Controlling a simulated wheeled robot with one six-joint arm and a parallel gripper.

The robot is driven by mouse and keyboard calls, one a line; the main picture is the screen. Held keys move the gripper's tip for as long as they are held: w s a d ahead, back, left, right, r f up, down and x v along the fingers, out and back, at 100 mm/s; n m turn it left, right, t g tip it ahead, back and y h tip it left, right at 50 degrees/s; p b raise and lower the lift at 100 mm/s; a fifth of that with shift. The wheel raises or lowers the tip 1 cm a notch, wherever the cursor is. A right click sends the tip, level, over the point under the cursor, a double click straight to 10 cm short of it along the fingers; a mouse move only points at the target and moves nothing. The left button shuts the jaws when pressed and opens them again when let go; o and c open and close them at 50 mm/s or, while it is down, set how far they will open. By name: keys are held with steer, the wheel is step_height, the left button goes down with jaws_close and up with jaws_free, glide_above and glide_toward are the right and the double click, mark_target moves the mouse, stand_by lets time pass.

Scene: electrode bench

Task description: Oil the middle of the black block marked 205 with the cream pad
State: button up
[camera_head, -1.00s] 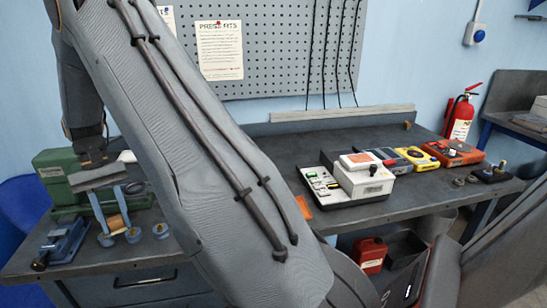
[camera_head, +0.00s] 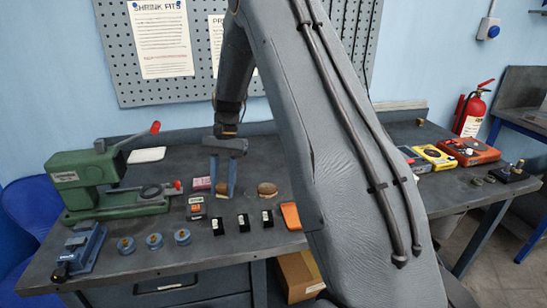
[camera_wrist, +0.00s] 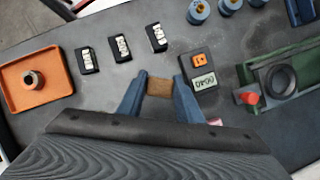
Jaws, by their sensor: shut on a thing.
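My gripper (camera_head: 221,188) is shut on a small brown-tan piece (camera_wrist: 160,87), which shows between the two blue fingers in the wrist view. Its underside is hidden, so I cannot tell whether it is cream. Three small black blocks with white labels stand in a row: left (camera_head: 217,226), middle (camera_head: 243,222) and right (camera_head: 267,219). They also show in the wrist view (camera_wrist: 120,48), at the upper left of the held piece and apart from it. Their labels are too small to read. In the head view my gripper is behind the left block.
A second brown piece (camera_head: 267,190) lies right of my gripper. A small display unit (camera_head: 196,208) stands close on the left. Three blue pots (camera_head: 154,241), a blue vice (camera_head: 82,247) and a green press (camera_head: 80,185) stand further left. An orange tray (camera_wrist: 62,88) holds a ring.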

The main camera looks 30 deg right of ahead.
steer(key=d+r+m+t+p, duration=0.2)
steer(key=d+m+t+p, duration=0.15)
steer(key=d+m, duration=0.55)
steer(key=d+r+m+t+p, duration=0.2)
steer(key=d+m+t, duration=0.3)
steer(key=m, duration=0.7)
steer(key=shift+g+h, duration=0.4)
steer(key=shift+g, duration=0.35)
steer(key=f+b, duration=0.3)
steer(key=d+f+b, duration=0.1)
steer(key=f+b, duration=0.1)
steer(key=b, duration=0.1)
steer(key=shift+w+d+f, duration=0.15)
steer(key=shift+f, duration=0.25)
steer(key=shift+f, duration=0.65)
steer(key=shift+r, duration=0.1)
stand_by(0.3)
step_height(320, 180, up, 7)
steer(key=p, duration=0.7)
stand_by(0.7)
